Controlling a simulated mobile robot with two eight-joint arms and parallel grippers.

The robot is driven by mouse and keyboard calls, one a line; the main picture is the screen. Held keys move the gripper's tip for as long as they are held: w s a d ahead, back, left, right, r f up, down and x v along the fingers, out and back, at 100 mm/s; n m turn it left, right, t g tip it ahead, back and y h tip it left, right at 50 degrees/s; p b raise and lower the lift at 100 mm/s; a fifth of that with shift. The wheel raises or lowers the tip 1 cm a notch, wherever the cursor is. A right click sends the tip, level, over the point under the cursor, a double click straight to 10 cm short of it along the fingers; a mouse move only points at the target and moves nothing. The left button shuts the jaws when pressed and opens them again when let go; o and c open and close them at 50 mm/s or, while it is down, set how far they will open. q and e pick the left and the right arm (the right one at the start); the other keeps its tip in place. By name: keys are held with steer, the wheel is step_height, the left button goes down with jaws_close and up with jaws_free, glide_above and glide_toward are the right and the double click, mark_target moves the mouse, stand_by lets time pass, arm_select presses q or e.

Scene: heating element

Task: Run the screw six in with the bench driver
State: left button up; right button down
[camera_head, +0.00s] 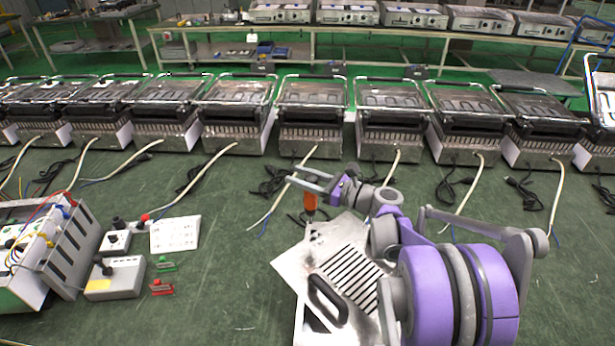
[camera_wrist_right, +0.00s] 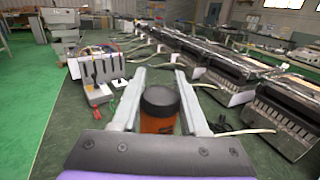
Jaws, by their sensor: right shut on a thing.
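My right gripper (camera_head: 312,184) is shut on the orange bench driver (camera_head: 310,202), which hangs upright below the fingers. The driver's dark cap and orange body (camera_wrist_right: 158,112) also show between the fingers in the right wrist view. Under it lies a metal panel (camera_head: 296,262) with a row of slots and a black handle (camera_head: 328,300). The driver's lower end is at the panel's upper edge; whether it touches a screw cannot be told. Screw six is too small to make out. My left gripper is not in view.
Several grill units (camera_head: 312,110) stand in a row behind, with pale cables and black plugs lying in front. At left are a test box (camera_head: 75,250), a grey control box (camera_head: 115,278), a white panel (camera_head: 175,234) and red and green clips (camera_head: 162,287).

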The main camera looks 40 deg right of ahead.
mark_target(306, 193)
steer(key=shift+s+d+r, duration=0.35)
steer(key=shift+d+r, duration=0.1)
steer(key=shift+d, duration=0.05)
steer(key=shift+s+f, duration=0.1)
steer(key=shift+f+b, duration=1.95)
steer(key=shift+f, duration=0.55)
steer(key=shift+f+b, duration=0.6)
steer(key=shift+f, duration=0.2)
steer(key=shift+r, duration=0.1)
stand_by(0.3)
steer(key=shift+r+p, duration=1.85)
steer(key=shift+r, duration=0.6)
steer(key=shift+f, duration=0.1)
